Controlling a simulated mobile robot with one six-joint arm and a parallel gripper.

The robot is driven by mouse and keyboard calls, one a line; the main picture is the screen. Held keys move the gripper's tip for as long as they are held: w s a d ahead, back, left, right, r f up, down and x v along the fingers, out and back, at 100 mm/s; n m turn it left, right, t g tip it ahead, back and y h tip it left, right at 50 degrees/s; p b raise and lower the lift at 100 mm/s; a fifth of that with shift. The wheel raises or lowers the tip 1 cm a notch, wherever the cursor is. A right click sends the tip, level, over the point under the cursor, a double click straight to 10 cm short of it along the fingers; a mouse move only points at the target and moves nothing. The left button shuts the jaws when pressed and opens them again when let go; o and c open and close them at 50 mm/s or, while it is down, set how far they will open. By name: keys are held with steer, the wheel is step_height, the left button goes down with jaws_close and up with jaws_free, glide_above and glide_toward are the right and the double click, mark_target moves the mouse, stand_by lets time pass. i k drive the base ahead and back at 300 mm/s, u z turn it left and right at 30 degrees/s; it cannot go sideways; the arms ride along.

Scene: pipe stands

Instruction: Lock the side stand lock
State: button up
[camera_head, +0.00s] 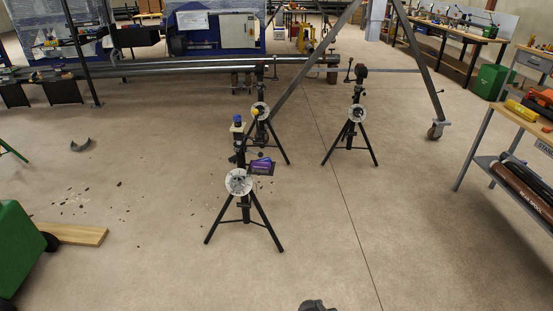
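Three black tripod pipe stands stand upright on the floor. The nearest stand (245,211) is near the middle, with a pale round disc (239,182) below its head and a purple-and-black item (261,166) beside its column. A second stand (277,147) is just behind it, with a yellow part at its disc. A third stand (350,147) is farther right, also with a pale disc (357,114). The side stand lock is too small to make out on any stand. A dark rounded piece (318,306) pokes in at the bottom edge; I cannot tell whether it is my gripper.
A green cart (18,251) and a wooden board (78,235) are at lower left. A workbench (514,121) stands at right. A large frame with a caster (435,131) and long horizontal pipes (190,66) are behind the stands.

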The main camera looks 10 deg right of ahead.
mark_target(260, 154)
steer(key=u, duration=0.25)
steer(key=i, duration=0.9)
steer(key=u, duration=0.55)
steer(key=k, duration=0.55)
